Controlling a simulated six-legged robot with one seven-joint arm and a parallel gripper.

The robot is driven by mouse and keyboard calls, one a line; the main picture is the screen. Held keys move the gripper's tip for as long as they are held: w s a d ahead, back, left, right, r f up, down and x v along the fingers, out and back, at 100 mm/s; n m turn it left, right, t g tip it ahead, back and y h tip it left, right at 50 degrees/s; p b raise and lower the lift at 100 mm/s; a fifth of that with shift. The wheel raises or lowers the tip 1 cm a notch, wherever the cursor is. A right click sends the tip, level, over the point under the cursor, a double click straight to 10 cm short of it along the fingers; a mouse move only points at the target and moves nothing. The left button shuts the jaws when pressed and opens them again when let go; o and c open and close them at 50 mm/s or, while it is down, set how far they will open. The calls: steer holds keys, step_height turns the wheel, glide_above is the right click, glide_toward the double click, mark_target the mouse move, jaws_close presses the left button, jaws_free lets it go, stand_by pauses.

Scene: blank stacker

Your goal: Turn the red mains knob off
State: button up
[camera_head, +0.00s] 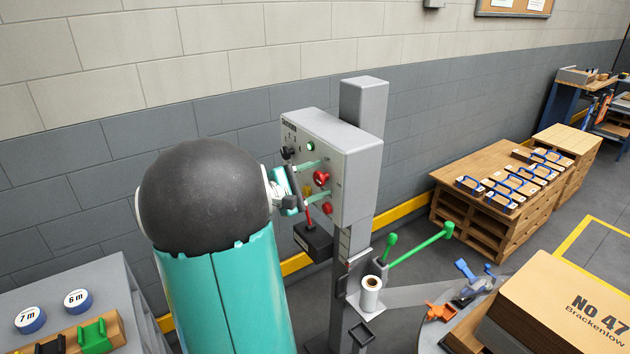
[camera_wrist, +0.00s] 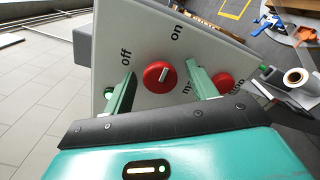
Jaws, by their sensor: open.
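The red mains knob (camera_head: 321,177) is on the front of a grey control box (camera_head: 357,165) on a post. In the wrist view the knob (camera_wrist: 152,77) has a pale pointer bar, which leans toward the "on" label; the "off" label is to its left. My gripper (camera_wrist: 162,80) is open, with one green finger on each side of the knob. The fingers look apart from the knob, though contact is hard to judge. In the head view my gripper (camera_head: 311,181) is at the panel, partly hidden by my arm.
A second red control (camera_wrist: 223,83) sits close beside the right finger. A black knob (camera_head: 288,153) and a green light (camera_head: 310,147) are higher on the panel. A dark box (camera_head: 314,242) hangs below. A paper roll (camera_head: 370,293) is beside the post.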

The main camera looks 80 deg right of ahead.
steer(key=c, duration=1)
steer(key=shift+n, duration=0.5)
steer(key=n, duration=0.3)
steer(key=shift+w+n, duration=0.1)
steer(key=shift+n, duration=0.3)
steer(key=n, duration=0.4)
steer(key=shift+n, duration=0.3)
steer(key=n, duration=0.8)
steer(key=shift+n, duration=0.3)
